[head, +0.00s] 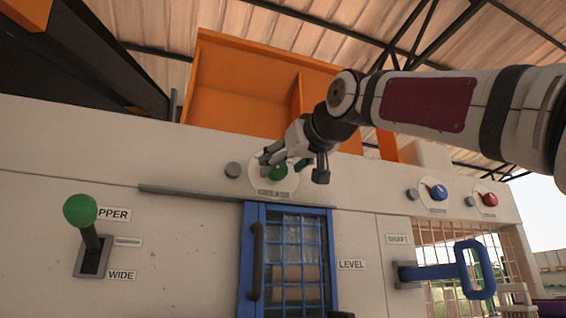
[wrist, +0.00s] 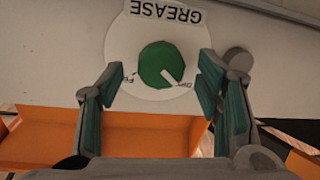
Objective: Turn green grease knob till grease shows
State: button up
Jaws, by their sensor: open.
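A light pointer mark on the knob points to the lower right there. My gripper (wrist: 160,80) is open, with one finger on each side of the knob and a gap on both sides. In the head view my gripper (head: 273,164) is at the dial and partly covers the knob (head: 279,171). I see no grease in either view.
A grey round button (head: 233,170) is left of the dial. A blue knob (head: 438,193) and a red knob (head: 490,199) are at the right. Below are a blue barred door (head: 248,262), a blue handle (head: 475,270) and a green-topped lever (head: 80,211). An orange hopper (head: 240,95) rises behind.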

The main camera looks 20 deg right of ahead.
jog(key=shift+w+a, duration=0.1)
jog(key=shift+w, duration=0.45)
jog(key=c, duration=1.2)
jog(key=shift+o, duration=0.2)
